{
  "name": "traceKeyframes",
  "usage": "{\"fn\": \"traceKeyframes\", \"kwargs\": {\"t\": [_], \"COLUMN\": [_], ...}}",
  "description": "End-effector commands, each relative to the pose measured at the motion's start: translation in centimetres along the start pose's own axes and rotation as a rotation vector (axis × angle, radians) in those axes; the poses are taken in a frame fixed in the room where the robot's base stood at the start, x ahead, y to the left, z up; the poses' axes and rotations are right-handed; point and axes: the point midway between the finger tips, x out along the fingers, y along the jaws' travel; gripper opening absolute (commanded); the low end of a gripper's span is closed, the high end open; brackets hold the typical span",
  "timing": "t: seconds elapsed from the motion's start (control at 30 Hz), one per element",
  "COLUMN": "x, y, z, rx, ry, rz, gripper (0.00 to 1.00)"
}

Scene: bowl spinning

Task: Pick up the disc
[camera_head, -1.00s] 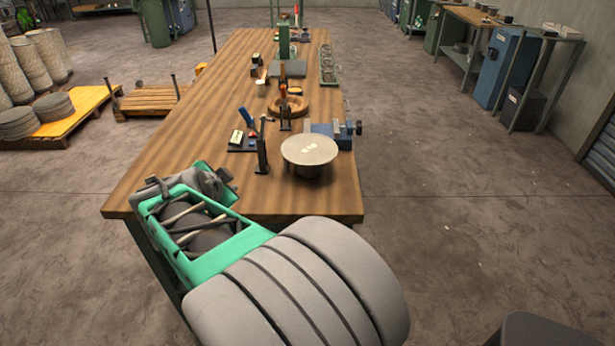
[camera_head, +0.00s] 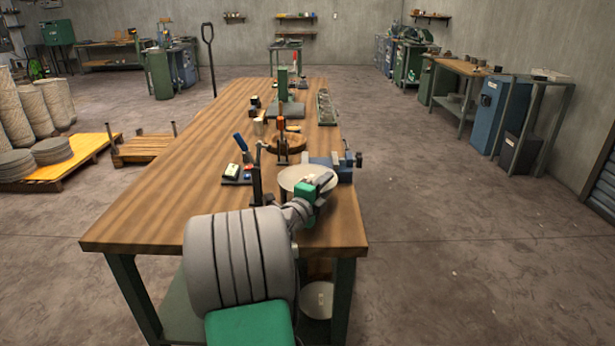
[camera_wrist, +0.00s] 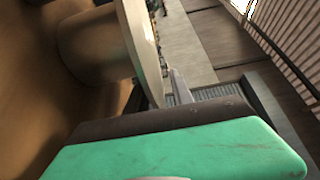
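The pale round disc (camera_head: 292,174) lies flat on a short round stand at the front right of the bench. In the wrist view the disc (camera_wrist: 136,45) shows nearly edge-on, with the wide stand (camera_wrist: 90,45) on its left. My gripper (camera_head: 322,183) is at the right front rim of the disc and hides part of it. In the wrist view one pale, narrow finger (camera_wrist: 180,88) shows close beside the disc's edge. The other finger cannot be made out, and I cannot tell whether the gripper touches the disc.
A blue vise (camera_head: 340,168) is just behind and right of the disc. A dark upright clamp (camera_head: 257,185) stands left of it. A wooden ring (camera_head: 286,145) lies farther back. The left of the wooden bench (camera_head: 150,225) is clear. Another round plate (camera_head: 318,299) is below the bench.

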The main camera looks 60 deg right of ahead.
Motion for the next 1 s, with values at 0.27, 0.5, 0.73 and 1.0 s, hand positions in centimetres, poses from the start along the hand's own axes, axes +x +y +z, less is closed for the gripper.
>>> {"fn": "traceKeyframes", "kwargs": {"t": [0.27, 0.5, 0.73, 1.0], "x": [-0.04, -0.06, -0.07, -0.07], "y": [0.05, 0.05, 0.05, 0.04], "z": [0.04, 0.04, 0.04, 0.04], "rx": [0.0, 0.0, 0.0, 0.0], "ry": [-0.001, -0.001, -0.001, -0.001], "rz": [0.0, 0.0, 0.0, 0.0], "gripper": [0.18, 0.0, 0.0, 0.0]}}
